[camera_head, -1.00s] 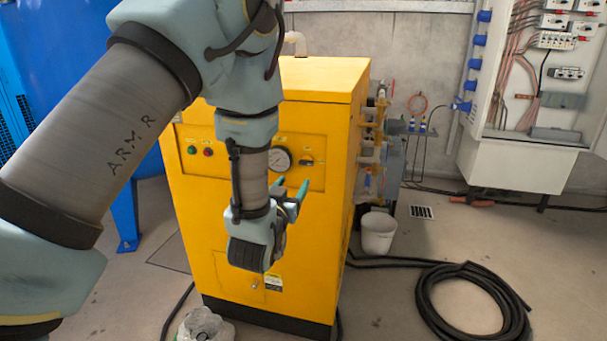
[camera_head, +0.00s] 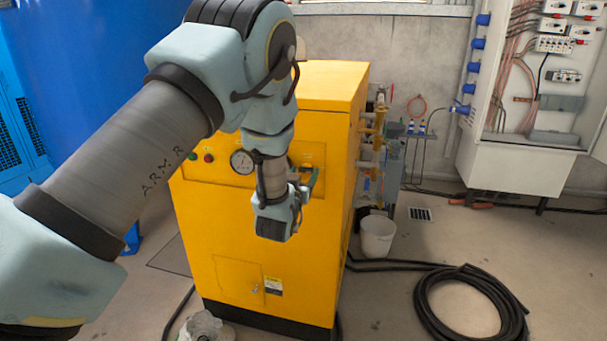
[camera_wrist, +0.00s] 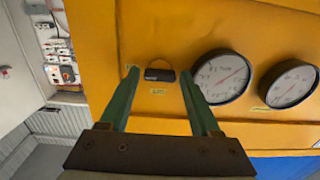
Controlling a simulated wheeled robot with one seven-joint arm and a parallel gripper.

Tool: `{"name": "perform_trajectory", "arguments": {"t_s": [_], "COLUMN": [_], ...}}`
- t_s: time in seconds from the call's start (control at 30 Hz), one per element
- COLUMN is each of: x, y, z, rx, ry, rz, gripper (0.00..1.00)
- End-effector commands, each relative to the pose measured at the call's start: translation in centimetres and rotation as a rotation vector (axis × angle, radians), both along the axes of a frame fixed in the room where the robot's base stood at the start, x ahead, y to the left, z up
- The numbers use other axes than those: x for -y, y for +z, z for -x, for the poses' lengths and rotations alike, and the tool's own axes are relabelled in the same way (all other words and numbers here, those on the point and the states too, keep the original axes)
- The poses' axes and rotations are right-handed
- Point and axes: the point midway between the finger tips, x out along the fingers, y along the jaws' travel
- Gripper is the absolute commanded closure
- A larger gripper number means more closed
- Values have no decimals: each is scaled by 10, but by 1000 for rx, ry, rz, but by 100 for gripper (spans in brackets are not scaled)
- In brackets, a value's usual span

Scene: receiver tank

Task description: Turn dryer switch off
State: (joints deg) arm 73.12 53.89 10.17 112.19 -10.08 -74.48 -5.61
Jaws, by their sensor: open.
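The yellow dryer cabinet (camera_head: 235,225) stands in the middle of the head view. Its switch (camera_wrist: 159,74) shows in the wrist view as a small black handle on the yellow panel, with a label under it. My gripper (camera_head: 305,178) is in front of the panel's right part in the head view and hides the switch there. In the wrist view my gripper (camera_wrist: 160,80) is open, its two green fingers pointing at the panel, with the switch between the fingertips in the picture. I see no clear contact; the remaining distance is hard to tell.
Two round gauges, a nearer gauge (camera_wrist: 221,77) and a farther gauge (camera_wrist: 290,84), sit right of the switch in the wrist view. Pipes and valves (camera_head: 374,140) line the cabinet's right side. A white bucket (camera_head: 377,236) and a coiled black hose (camera_head: 470,304) lie on the floor.

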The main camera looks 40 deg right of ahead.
Motion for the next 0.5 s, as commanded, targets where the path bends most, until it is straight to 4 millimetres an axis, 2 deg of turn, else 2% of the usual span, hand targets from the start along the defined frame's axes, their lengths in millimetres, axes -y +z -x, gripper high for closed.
{"name": "perform_trajectory", "arguments": {"t_s": [0.07,0.5], "x": [0,0], "y": [0,0], "z": [0,0], "rx": [0,0], "ry": [0,0], "rz": [0,0], "gripper": [36,85]}}
